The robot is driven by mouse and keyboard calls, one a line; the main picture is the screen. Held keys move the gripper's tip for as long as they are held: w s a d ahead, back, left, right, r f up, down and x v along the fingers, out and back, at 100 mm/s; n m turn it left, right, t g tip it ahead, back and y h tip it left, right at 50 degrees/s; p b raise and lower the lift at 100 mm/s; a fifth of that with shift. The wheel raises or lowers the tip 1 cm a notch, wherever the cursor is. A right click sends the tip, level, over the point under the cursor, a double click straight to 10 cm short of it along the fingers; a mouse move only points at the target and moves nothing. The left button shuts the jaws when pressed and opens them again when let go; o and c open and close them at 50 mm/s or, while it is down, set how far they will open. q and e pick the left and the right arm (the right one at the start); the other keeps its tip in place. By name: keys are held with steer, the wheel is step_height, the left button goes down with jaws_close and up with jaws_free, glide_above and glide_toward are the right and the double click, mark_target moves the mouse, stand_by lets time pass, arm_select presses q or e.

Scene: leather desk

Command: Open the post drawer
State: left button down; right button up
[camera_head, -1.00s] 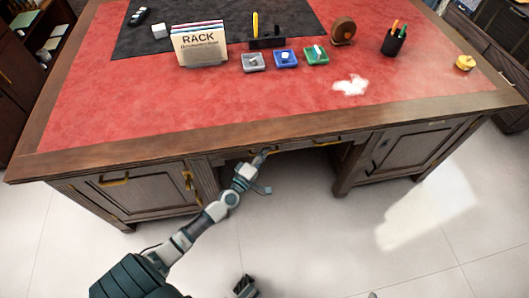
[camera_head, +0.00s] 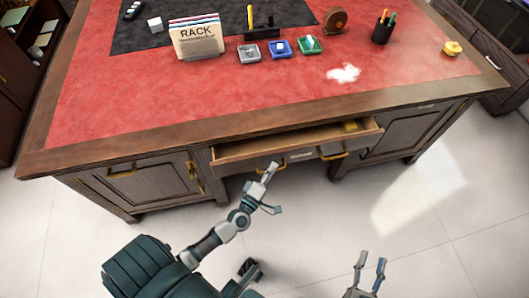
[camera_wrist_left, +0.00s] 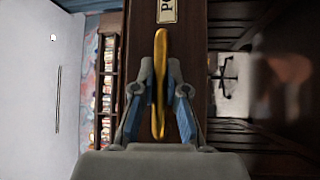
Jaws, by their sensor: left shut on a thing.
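The post drawer (camera_head: 300,143) stands partly pulled out from the middle of the desk's front, and its inside shows from above. Its front has two brass handles and a pale label plate (camera_head: 301,154). My left gripper (camera_head: 270,180) is at the left brass handle (camera_head: 285,163). In the left wrist view the gripper (camera_wrist_left: 160,95) is shut on this handle (camera_wrist_left: 161,60), with a finger on each side. A label plate starting with "P" (camera_wrist_left: 167,11) shows beyond it. My right gripper (camera_head: 369,262) is open and empty, low in front of the desk.
A yellow thing (camera_head: 350,126) lies in the drawer's right end. The desk top (camera_head: 200,100) holds a rack (camera_head: 196,42), small trays, a pen cup (camera_head: 383,30) and a white patch (camera_head: 343,73). Cabinet doors flank the drawer. The floor (camera_head: 320,215) in front is clear.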

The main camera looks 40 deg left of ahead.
arm_select(q)
steer(key=s+d+p, duration=0.2)
steer(key=s+d, duration=0.9)
steer(key=d, duration=0.2)
steer(key=shift+s+d+f, duration=0.15)
steer(key=shift+s+f, duration=0.1)
arm_select(e)
step_height(320, 180, down, 7)
steer(key=s+d+g+h, duration=0.1)
steer(key=g, duration=0.4)
steer(key=shift+s+d+g+h, duration=0.2)
steer(key=shift+s+g+h, duration=0.1)
steer(key=shift+s, duration=0.1)
arm_select(q)
steer(key=c, duration=1.3)
jaws_free()
steer(key=shift+o, duration=0.5)
steer(key=shift+w+r, duration=0.1)
arm_select(e)
steer(key=shift+a, duration=0.1)
arm_select(q)
steer(key=s+f, duration=0.1)
steer(key=s, duration=1.1)
steer(key=shift+d+f, duration=0.35)
steer(key=shift+f, duration=0.05)
